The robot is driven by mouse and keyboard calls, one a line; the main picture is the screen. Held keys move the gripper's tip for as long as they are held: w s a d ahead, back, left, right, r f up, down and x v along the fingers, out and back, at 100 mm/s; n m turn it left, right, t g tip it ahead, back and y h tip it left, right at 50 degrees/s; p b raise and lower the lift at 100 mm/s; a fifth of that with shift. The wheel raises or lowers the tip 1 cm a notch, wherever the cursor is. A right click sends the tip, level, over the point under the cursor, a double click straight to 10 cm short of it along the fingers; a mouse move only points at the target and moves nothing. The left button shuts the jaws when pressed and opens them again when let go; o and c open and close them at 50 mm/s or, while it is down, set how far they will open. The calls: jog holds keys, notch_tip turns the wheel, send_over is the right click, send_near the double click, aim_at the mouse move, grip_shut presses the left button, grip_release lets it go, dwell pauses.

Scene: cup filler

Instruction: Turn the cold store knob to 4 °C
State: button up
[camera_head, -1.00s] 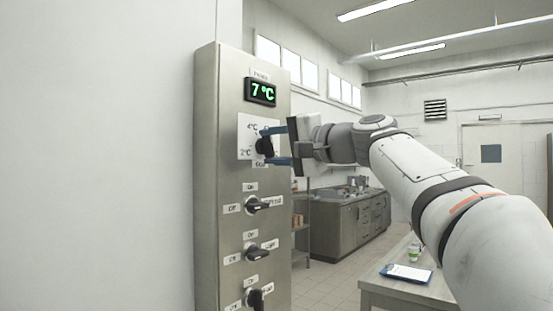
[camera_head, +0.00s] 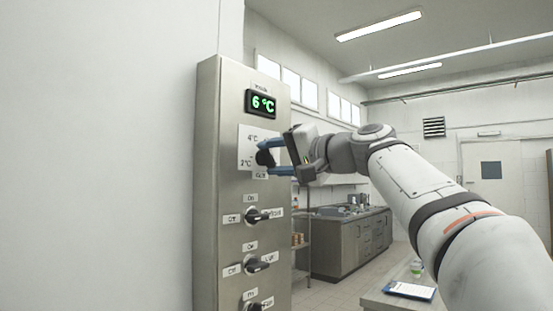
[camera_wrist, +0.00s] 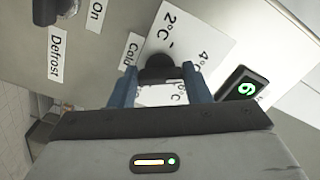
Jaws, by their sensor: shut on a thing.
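The black cold store knob (camera_head: 264,157) sits on a white dial plate (camera_head: 246,138) with temperature marks on the steel panel. My gripper (camera_head: 264,158) has its blue fingers shut on the knob, and the hand is tilted. In the wrist view the knob (camera_wrist: 158,68) is between the two blue fingers (camera_wrist: 160,85); part of the dial marks is hidden behind the hand. The green display (camera_head: 262,104) above the dial reads 6 °C; it also shows in the wrist view (camera_wrist: 244,88).
Several other black knobs with labels, such as the defrost knob (camera_head: 256,216), sit below on the steel panel (camera_head: 213,180). A table (camera_head: 385,299) with a clipboard (camera_head: 409,290) stands at lower right. A counter (camera_head: 340,245) stands farther back.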

jog(key=o, duration=1)
jog(key=shift+s, duration=0.1)
jog(key=v, duration=0.7)
jog(key=shift+s+d+b, duration=0.2)
jog(key=shift+d+b, duration=0.05)
jog(key=shift+b, duration=0.05)
